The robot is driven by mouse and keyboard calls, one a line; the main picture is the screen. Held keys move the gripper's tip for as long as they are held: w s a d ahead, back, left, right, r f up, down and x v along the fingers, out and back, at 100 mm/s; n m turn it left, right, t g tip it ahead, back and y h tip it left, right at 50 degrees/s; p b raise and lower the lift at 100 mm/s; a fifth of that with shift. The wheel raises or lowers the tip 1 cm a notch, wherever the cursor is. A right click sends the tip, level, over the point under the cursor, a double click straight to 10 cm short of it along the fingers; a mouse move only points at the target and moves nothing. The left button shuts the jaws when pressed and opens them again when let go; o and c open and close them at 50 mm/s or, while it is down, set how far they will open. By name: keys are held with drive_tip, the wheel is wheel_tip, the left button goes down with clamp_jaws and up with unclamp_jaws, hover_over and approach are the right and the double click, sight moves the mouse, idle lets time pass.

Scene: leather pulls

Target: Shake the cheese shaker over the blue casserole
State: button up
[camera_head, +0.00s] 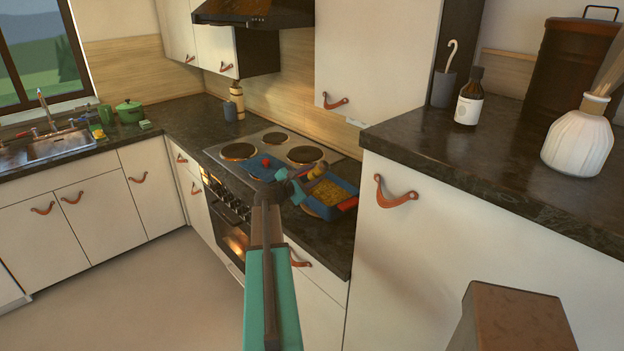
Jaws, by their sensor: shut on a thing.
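The blue casserole (352,189) sits at the right front of the stove, with yellow food in it and a red grip on its right end. My gripper (303,178) is at the end of the teal and dark arm, over the casserole's left back side. It is shut on a small yellow-orange thing (317,171), which I take to be the cheese shaker. The shaker looks tilted and close above the casserole. Its far end is too small to make out, and my wrist hides part of the casserole's left side.
A blue piece with red ends (262,166) lies on the stove, left of my gripper. The hob has several round plates (305,154). A high counter (480,160) at the right bears a brown bottle (469,97) and a white vase (579,138). The floor at left is clear.

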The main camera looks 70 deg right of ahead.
drive_tip(key=m+b, duration=0.1)
drive_tip(key=m, duration=0.1)
drive_tip(key=w+f+m+t+b, duration=0.1)
drive_tip(key=m+b, duration=0.1)
drive_tip(key=shift+d, duration=0.1)
drive_tip(key=m+b, duration=0.3)
drive_tip(key=shift+w+f+m+t, duration=0.1)
drive_tip(key=shift+f+m+t, duration=0.1)
drive_tip(key=shift+m+t, duration=0.1)
drive_tip(key=shift+r+m+b, duration=0.25)
drive_tip(key=shift+m+b, duration=0.15)
drive_tip(key=shift+b, duration=0.5)
drive_tip(key=shift+r, duration=0.2)
drive_tip(key=shift+r+m+t+b, duration=0.1)
drive_tip(key=shift+m+t+b, duration=0.3)
drive_tip(key=shift+b, duration=0.45)
drive_tip(key=shift+r+m, duration=0.2)
drive_tip(key=shift+m, duration=0.1)
drive_tip(key=shift+b, duration=0.65)
drive_tip(key=shift+r+m+b, duration=0.5)
drive_tip(key=shift+m+b, duration=0.6)
drive_tip(key=shift+b, duration=0.55)
